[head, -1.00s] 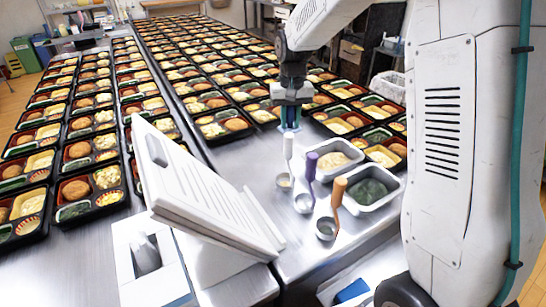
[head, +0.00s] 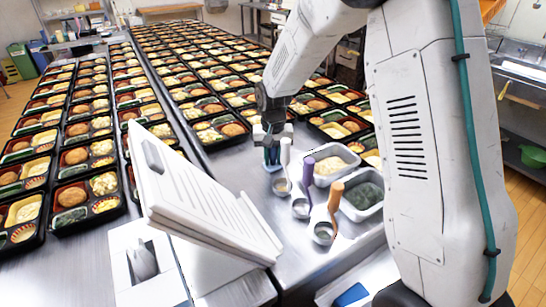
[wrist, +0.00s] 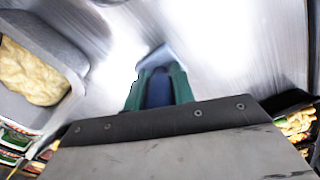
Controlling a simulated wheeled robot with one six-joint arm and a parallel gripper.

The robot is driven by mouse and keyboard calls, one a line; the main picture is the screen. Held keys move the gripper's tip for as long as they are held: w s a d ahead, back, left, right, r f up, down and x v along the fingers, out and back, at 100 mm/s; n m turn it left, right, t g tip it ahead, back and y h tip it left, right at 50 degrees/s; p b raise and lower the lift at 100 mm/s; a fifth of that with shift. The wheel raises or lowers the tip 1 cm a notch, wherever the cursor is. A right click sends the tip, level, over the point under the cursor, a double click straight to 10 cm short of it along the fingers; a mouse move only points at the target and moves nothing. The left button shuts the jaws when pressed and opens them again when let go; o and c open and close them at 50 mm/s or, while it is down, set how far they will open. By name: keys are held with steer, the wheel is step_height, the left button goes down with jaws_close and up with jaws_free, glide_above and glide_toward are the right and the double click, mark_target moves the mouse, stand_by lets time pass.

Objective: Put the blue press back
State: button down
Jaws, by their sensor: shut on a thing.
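My gripper (head: 271,155) points down over the steel table, just left of the white-handled scoop (head: 285,152). In the wrist view its teal fingers are shut on the blue press (wrist: 158,88), whose dark blue body shows between them. A pale flat part shows just beyond the fingertips. In the head view the press is mostly hidden by the fingers, and I cannot tell whether it touches the table.
Scoops with purple (head: 307,169) and orange (head: 335,197) handles stand at the right. Behind them are tubs of yellow (head: 348,150) and dark green food (head: 376,211). A white slanted panel (head: 195,195) stands left. Bento trays fill the tables. A small blue item (head: 351,294) lies at the bottom.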

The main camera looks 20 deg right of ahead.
steer(key=shift+f, duration=0.15)
steer(key=c, duration=1.2)
jaws_free()
